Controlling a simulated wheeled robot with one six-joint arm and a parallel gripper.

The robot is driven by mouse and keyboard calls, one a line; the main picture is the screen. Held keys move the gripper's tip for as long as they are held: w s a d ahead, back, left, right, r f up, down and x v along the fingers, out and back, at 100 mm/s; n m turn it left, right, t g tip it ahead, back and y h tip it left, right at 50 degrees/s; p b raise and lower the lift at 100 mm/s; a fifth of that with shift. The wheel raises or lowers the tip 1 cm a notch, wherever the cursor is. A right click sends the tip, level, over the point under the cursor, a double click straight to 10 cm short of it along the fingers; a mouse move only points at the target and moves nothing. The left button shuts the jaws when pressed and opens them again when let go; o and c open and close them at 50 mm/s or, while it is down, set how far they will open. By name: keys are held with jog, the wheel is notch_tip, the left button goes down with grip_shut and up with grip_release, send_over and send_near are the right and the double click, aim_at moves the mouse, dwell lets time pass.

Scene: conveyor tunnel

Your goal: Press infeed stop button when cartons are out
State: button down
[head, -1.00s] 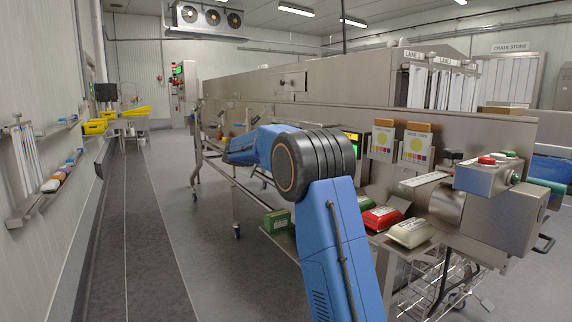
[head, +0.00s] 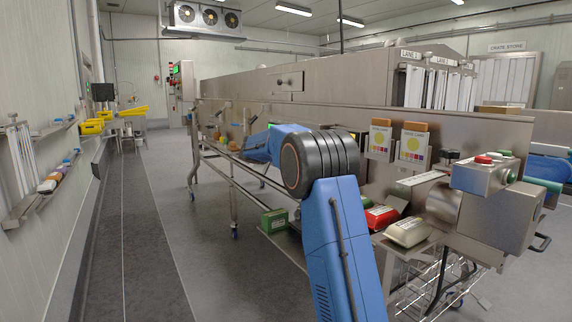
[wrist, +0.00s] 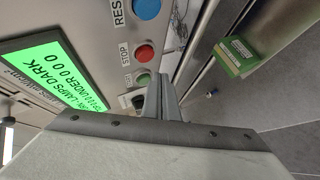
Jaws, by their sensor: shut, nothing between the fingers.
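In the wrist view, a steel panel carries a red button (wrist: 145,53) labelled STOP. A blue button (wrist: 147,8), its label partly cut off, is above it and a smaller green button (wrist: 143,78) below. My gripper (wrist: 172,80) is shut and empty; its fingertips appear just right of the green button and below the red one. I cannot tell whether they touch the panel. A lit green display (wrist: 42,85) is at left, with text including LAMPS DARK. In the head view my arm hides the gripper. A control box (head: 476,180) there has another red button (head: 484,159).
A green carton (head: 274,220) sits low beside the line; a green carton also shows in the wrist view (wrist: 236,56). A red pack (head: 381,217) and a cream pack (head: 409,232) lie on the line's near end. The floor aisle (head: 150,220) at left is clear.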

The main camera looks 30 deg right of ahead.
jog(key=shift+d, duration=0.85)
jog(key=shift+d, duration=0.15)
dwell(1.4)
jog(key=shift+d, duration=0.3)
jog(key=shift+d, duration=0.55)
dwell(0.9)
jog(key=shift+a, duration=0.95)
jog(key=shift+a, duration=0.1)
jog(key=shift+s+a, duration=0.1)
jog(key=shift+a, duration=2.3)
